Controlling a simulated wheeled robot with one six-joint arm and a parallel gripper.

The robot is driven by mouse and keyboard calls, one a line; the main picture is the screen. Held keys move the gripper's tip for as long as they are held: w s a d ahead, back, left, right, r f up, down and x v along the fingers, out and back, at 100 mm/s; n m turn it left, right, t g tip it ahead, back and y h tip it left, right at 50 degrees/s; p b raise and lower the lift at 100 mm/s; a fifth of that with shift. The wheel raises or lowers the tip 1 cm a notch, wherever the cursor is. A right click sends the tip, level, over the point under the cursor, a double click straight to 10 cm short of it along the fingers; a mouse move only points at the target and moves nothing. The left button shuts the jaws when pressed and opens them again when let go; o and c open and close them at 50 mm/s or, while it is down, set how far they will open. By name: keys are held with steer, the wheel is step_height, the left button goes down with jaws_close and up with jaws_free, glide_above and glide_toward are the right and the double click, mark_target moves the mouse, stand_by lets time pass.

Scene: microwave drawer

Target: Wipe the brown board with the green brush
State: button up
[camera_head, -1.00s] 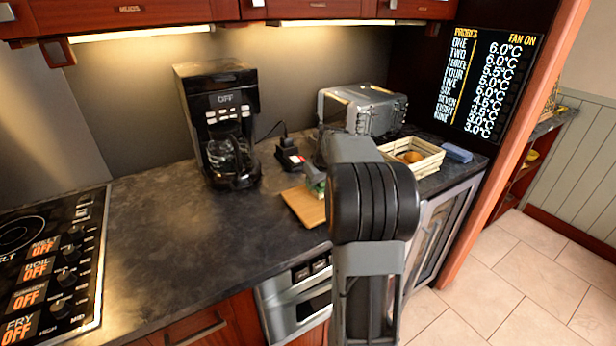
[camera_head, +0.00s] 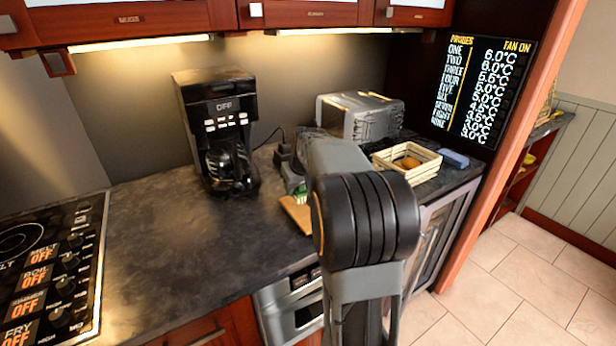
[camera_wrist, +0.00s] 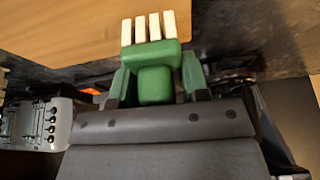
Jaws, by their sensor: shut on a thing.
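The green brush (camera_wrist: 152,56) with pale bristles shows in the wrist view, held between the fingers of my gripper (camera_wrist: 153,85). Its bristles point toward the brown board (camera_wrist: 60,28) and overlap its edge in the picture; I cannot tell whether they touch it. In the head view the brown board (camera_head: 297,213) lies on the dark counter, mostly hidden behind my arm. A bit of the green brush (camera_head: 300,192) shows just above the board there. My gripper is largely hidden by my arm in the head view.
A black coffee maker (camera_head: 222,130) stands left of the board. A grey toaster-like appliance (camera_head: 358,118) stands behind, and a wooden crate (camera_head: 425,172) with a brown item sits at right beside a blue block (camera_head: 454,159). The counter (camera_head: 150,240) is clear at left; a cooktop (camera_head: 45,265) lies beyond.

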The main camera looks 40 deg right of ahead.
steer(key=shift+r+p, duration=1.65)
steer(key=shift+r, duration=0.8)
steer(key=shift+d+f, duration=0.1)
